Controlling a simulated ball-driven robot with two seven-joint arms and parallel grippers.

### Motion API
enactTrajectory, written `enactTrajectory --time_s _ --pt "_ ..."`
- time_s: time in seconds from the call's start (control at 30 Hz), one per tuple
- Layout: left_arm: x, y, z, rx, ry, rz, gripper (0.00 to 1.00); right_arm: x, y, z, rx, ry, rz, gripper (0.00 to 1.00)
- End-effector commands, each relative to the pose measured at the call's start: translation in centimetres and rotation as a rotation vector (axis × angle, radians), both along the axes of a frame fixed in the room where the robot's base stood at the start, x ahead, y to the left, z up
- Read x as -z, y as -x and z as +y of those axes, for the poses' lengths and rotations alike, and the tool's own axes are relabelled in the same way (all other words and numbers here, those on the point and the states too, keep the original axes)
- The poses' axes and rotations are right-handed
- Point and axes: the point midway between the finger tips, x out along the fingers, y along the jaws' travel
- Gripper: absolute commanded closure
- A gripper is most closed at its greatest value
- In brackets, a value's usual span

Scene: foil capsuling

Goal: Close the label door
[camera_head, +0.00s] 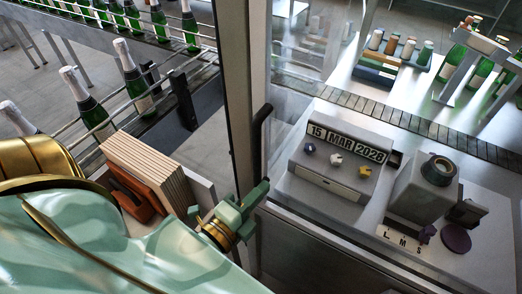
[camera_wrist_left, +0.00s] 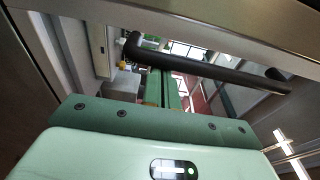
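The label door is a tall glass panel with a dark metal frame post (camera_head: 238,90) in the middle of the head view. Its black bar handle (camera_head: 262,130) is on the side facing the label machine. My left gripper (camera_head: 254,208) is low beside the post, below the handle. In the left wrist view the handle (camera_wrist_left: 210,68) crosses in front of the frame rail (camera_wrist_left: 200,25). The green fingers (camera_wrist_left: 164,88) lie close side by side just below the bar, with nothing seen between them. Contact with the handle cannot be told. My right gripper is out of view.
A date stamp unit (camera_head: 335,160) and a grey machine (camera_head: 425,190) stand on the counter to the right. Bottles (camera_head: 133,75) line a railed conveyor at left. A stack of wooden boards (camera_head: 150,165) is close to my left arm.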

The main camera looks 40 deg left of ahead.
Motion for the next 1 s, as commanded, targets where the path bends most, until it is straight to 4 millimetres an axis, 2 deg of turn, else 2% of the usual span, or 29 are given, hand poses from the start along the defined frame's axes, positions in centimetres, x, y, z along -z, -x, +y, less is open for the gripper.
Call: enactTrajectory --time_s 0.23,0.37,0.47,0.8,1.0 --pt "0.0 0.0 0.2 -0.007 -0.007 -0.003 1.00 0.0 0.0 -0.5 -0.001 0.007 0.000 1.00" --pt "0.2 1.1 0.3 -0.006 -0.008 -0.002 1.00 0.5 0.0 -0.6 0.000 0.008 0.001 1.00" --pt "0.4 3.1 0.3 -0.005 -0.006 0.004 1.00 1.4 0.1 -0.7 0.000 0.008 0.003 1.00" --pt "0.4 12.2 0.6 0.001 -0.006 0.008 1.00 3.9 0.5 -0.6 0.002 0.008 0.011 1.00" --pt "0.1 15.4 0.7 0.002 -0.005 0.004 1.00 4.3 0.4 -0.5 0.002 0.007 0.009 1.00"
